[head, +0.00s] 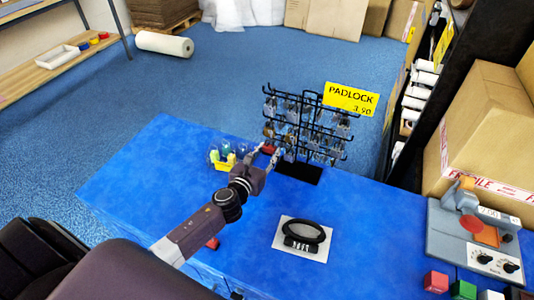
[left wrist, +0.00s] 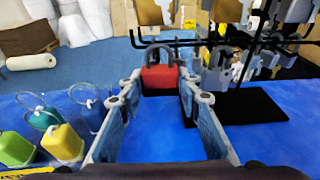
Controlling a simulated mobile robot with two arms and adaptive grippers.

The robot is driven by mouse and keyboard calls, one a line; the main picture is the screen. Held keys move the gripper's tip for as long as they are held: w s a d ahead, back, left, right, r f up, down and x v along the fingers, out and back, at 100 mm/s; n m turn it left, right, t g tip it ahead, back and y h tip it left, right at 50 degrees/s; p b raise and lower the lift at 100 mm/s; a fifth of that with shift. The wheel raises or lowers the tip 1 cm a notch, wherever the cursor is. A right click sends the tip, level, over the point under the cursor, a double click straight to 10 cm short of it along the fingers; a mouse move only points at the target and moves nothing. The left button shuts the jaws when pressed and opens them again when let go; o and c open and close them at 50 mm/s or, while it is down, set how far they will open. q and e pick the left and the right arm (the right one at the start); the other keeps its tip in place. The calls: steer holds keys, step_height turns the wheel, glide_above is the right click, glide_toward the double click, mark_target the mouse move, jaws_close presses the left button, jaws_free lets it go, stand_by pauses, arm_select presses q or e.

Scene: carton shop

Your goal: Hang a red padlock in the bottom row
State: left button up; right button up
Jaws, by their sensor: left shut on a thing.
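My left gripper (head: 269,157) is shut on a red padlock (left wrist: 160,77) in front of the rack. In the left wrist view the padlock is upright between the fingertips (left wrist: 160,92), with its grey shackle on top. The black wire rack (head: 298,171) stands at the back of the blue counter, with several rows of hooks holding padlocks. In the left wrist view a black hook rod (left wrist: 190,42) runs near the shackle; I cannot tell whether they touch. My right gripper is not in view.
A yellow price sign (head: 350,99) tops the rack. A white card with a black ring (head: 303,238) lies in front. A scale-like device (head: 474,240) stands right.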

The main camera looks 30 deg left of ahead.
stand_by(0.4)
arm_select(q)
steer(key=o, duration=1.1)
steer(key=shift+c, duration=0.2)
steer(key=shift+o, duration=0.2)
steer(key=shift+s, duration=0.15)
steer(key=s, duration=0.3)
steer(key=s+r, duration=0.1)
steer(key=s, duration=0.3)
steer(key=s+r, duration=0.1)
steer(key=s, duration=0.3)
steer(key=shift+s+d+r, duration=0.2)
steer(key=shift+s+d, duration=0.05)
steer(key=shift+d, duration=0.05)
